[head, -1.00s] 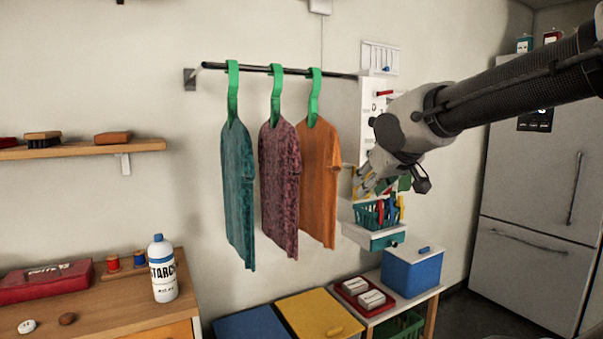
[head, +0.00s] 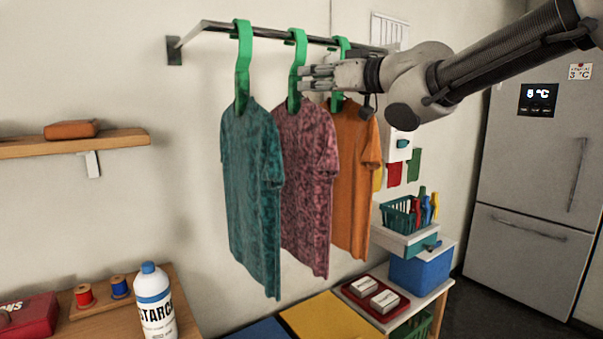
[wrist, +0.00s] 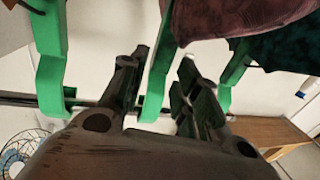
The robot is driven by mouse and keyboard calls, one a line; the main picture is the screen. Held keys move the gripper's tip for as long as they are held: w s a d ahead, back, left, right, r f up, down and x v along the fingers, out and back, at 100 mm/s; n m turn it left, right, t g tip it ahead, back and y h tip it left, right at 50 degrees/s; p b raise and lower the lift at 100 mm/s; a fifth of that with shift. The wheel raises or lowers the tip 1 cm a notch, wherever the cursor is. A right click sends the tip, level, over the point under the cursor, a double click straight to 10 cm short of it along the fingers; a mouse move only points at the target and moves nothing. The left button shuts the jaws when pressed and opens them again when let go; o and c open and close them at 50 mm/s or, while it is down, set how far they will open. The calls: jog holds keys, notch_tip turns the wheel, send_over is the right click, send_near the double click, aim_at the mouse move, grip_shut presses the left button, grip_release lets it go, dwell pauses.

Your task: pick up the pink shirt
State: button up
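The pink shirt (head: 308,165), dark-patterned, hangs on a green hanger (head: 295,65) from a wall rail, between a teal shirt (head: 250,190) and an orange shirt (head: 352,190). My gripper (head: 304,78) is at the pink shirt's hanger, above its collar and below the rail. In the wrist view, my gripper's fingers (wrist: 163,88) are apart, one on each side of the middle green hanger (wrist: 155,75), with gaps showing. Part of the pink shirt (wrist: 220,14) shows at the top there. I cannot tell whether a finger touches the hanger.
The rail (head: 270,34) runs along the wall. The teal shirt's hanger (head: 242,65) and the orange shirt's hanger (head: 338,102) are close on either side. A starch bottle (head: 155,305) stands at lower left. A teal basket (head: 398,215) and a blue box (head: 422,268) are at right.

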aim_at(295, 91)
jog(key=x, duration=0.6)
jog(key=shift+f, duration=0.25)
grip_shut()
